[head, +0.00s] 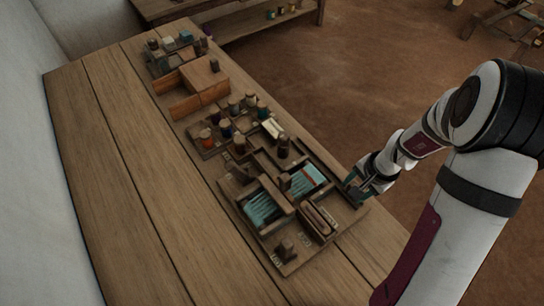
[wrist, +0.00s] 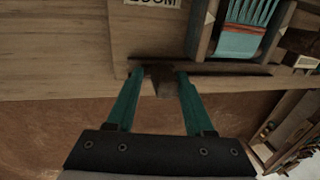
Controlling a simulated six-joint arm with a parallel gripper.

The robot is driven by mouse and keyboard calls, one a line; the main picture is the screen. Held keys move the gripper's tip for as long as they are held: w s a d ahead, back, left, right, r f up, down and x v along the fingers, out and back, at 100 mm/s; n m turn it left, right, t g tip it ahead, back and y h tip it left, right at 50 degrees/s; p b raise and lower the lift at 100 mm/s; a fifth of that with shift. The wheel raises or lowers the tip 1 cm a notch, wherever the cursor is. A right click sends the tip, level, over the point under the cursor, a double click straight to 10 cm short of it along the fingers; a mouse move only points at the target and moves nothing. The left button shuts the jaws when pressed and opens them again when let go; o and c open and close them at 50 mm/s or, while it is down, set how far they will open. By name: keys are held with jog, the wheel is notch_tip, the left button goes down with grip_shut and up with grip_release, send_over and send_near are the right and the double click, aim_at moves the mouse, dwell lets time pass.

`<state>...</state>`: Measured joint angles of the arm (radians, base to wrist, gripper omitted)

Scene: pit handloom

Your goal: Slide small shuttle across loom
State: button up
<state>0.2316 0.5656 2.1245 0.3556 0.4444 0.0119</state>
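The wooden loom (head: 240,207) has two beds of teal threads; the nearer bed (head: 264,208) and the farther bed (head: 306,178), which has a reddish line across it. A long brown piece that looks like the small shuttle (head: 320,219) lies in a narrow tray at the loom's right end. My gripper (head: 353,188) is at the loom's far right edge. In the wrist view, its teal fingers (wrist: 160,74) are apart, one on each side of a small brown wooden block (wrist: 166,83) at the loom's edge. A firm grip on the block is not visible.
Spools (head: 207,137), an orange-brown open box (head: 204,82) and a rack of small pots (head: 170,51) stand further along the wooden table (head: 120,130). A small knobbed block (head: 286,248) stands at the loom's near end. The table's left side is clear.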

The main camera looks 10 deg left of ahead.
jog(key=shift+s+d, duration=0.3)
jog(key=shift+d, duration=0.05)
jog(key=shift+w+a, duration=0.25)
jog(key=shift+a, duration=0.1)
jog(key=shift+o, duration=0.8)
notch_tip(320, 180, up, 6)
jog(key=shift+r, duration=0.25)
